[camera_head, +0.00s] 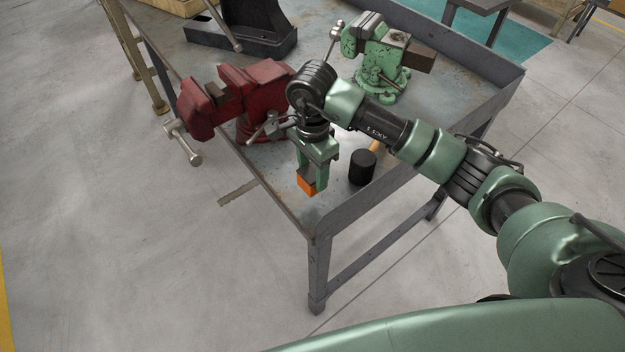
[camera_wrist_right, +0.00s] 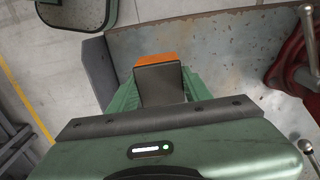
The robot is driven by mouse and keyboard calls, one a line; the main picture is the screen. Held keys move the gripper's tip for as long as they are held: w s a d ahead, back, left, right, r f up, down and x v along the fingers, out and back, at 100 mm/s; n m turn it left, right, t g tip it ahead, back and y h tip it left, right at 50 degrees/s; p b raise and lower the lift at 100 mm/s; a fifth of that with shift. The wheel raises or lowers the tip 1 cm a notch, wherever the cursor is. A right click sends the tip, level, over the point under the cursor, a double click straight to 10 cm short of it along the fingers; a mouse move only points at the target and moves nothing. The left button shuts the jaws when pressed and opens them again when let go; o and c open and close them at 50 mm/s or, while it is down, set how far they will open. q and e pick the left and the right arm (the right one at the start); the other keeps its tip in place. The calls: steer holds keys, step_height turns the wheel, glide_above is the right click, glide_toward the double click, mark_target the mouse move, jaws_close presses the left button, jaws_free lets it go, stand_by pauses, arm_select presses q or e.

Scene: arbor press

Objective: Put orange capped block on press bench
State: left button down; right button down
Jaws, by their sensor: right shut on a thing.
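The orange capped block (camera_head: 307,184) shows at the tip of my right gripper (camera_head: 316,172), which is shut on it. In the right wrist view the block has a dark grey body (camera_wrist_right: 161,84) and an orange end (camera_wrist_right: 157,58), between the green fingers. The block is over the near corner of the grey metal press bench (camera_head: 278,194). I cannot tell whether it touches the bench top. My left gripper is not in view.
A red vise (camera_head: 262,92) stands left of my right gripper, and a green vise (camera_head: 382,55) stands behind it. A black-headed mallet (camera_head: 362,167) lies close on the right. A black press base (camera_head: 243,38) is at the back. The bench has a raised rim (camera_head: 400,165).

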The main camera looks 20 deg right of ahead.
mark_target(313, 186)
step_height(313, 186, down, 5)
steer(key=shift+r+p, duration=0.2)
steer(key=shift+p, duration=0.35)
steer(key=shift+f, duration=0.3)
steer(key=shift+f, duration=0.1)
steer(key=shift+f, duration=0.15)
steer(key=c, duration=0.6)
jaws_free()
steer(key=shift+c, duration=0.2)
